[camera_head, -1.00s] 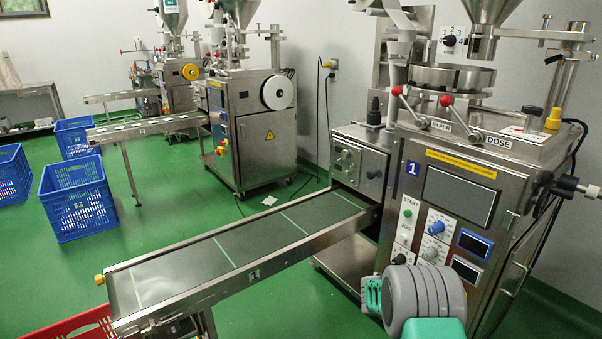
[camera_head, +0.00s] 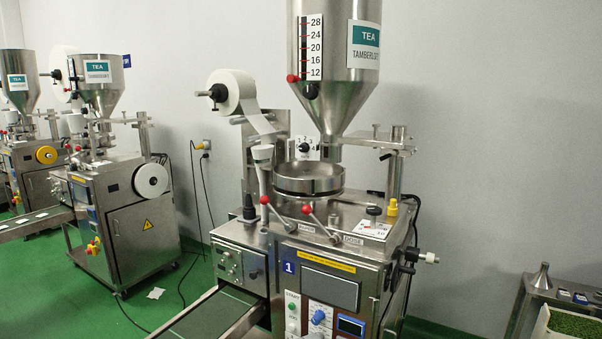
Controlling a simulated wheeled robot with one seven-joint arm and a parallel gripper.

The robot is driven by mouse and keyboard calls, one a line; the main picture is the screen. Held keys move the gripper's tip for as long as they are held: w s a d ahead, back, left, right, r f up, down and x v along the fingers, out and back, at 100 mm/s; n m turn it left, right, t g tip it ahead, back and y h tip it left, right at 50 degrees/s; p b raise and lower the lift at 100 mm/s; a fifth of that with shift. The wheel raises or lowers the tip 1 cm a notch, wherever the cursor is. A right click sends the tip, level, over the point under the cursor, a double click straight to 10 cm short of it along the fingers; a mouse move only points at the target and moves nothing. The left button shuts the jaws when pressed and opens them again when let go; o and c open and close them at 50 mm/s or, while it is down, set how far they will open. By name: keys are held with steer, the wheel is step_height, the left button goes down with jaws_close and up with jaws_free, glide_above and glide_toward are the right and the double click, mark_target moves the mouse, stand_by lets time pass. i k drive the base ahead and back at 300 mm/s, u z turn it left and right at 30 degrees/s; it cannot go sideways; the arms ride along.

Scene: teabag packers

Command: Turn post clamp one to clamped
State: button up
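Packing machine one (camera_head: 330,287) stands in the middle, with a blue "1" label (camera_head: 289,267) on its front. A metal post (camera_head: 397,165) rises at its right rear. A cross bar with a clamp block (camera_head: 399,138) joins the post, and a small black handle (camera_head: 386,156) shows beside it. I cannot tell which part is post clamp one or whether it is clamped. A black knob with a light tip (camera_head: 425,257) sticks out at the right side. My gripper is not in view.
The tea hopper (camera_head: 340,80) hangs above the round pan (camera_head: 308,178). Two red-ball levers (camera_head: 307,209) stand on the top. A conveyor (camera_head: 215,315) extends at lower left. A side table (camera_head: 535,300) stands at right. Other packers (camera_head: 130,220) are at left.

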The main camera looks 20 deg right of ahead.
mark_target(394, 152)
steer(key=z, duration=2.3)
steer(key=i, duration=1.8)
steer(key=u, duration=2.25)
